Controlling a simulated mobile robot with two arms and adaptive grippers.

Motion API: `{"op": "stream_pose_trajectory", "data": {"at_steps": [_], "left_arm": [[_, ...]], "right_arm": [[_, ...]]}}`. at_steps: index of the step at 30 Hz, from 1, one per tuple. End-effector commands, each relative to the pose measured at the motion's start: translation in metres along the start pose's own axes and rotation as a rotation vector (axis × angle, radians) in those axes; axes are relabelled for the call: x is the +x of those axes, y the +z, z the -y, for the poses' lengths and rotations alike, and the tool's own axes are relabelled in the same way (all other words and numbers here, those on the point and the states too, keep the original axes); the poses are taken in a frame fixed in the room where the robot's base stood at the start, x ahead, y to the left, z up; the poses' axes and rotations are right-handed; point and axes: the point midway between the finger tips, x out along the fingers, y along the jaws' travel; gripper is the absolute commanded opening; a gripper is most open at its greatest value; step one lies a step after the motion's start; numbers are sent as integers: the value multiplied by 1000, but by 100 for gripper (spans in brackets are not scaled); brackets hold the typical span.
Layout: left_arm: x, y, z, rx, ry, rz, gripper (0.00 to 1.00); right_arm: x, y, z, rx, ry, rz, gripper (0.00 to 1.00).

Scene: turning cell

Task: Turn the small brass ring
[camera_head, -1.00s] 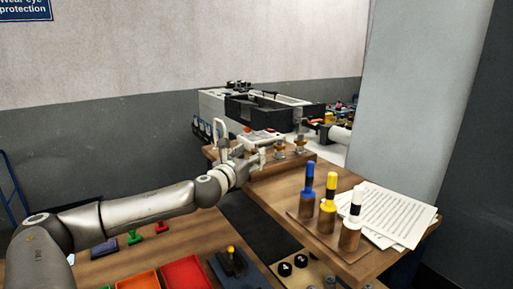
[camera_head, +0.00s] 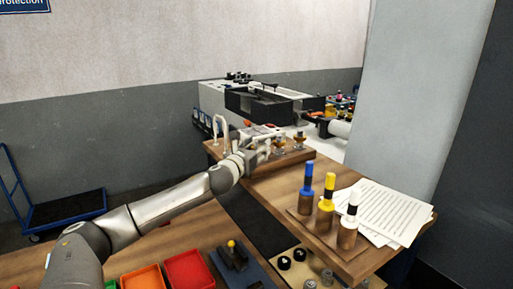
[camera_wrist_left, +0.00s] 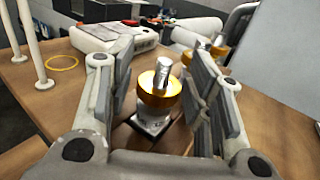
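A brass ring (camera_wrist_left: 160,91) sits around an upright silver post on a pale base, between the fingers of my left gripper (camera_wrist_left: 162,92) in the left wrist view. The fingers are open, one on each side, with gaps visible at both sides. Two more brass-ringed posts stand behind it; in the head view they show as a nearer brass ring (camera_head: 280,143) and a farther brass ring (camera_head: 299,140) beyond my left gripper (camera_head: 262,150). I cannot tell from size which ring is the small one. In the head view the gripper hides the ring between its fingers. My right gripper is not in view.
A black-and-white machine (camera_head: 262,101) stands behind.

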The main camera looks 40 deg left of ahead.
Motion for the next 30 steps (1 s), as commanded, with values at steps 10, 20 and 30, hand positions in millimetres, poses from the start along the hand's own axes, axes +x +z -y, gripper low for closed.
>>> {"op": "stream_pose_trajectory", "data": {"at_steps": [10, 20, 30], "left_arm": [[0, 0, 0, 0, 0, 0, 6], [1, 1, 0, 1, -41, 3, 6], [1, 2, -1, 4, -143, 4, 6]], "right_arm": [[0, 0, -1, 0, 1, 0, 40], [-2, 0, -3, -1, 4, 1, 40], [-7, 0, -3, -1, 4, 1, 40]]}}
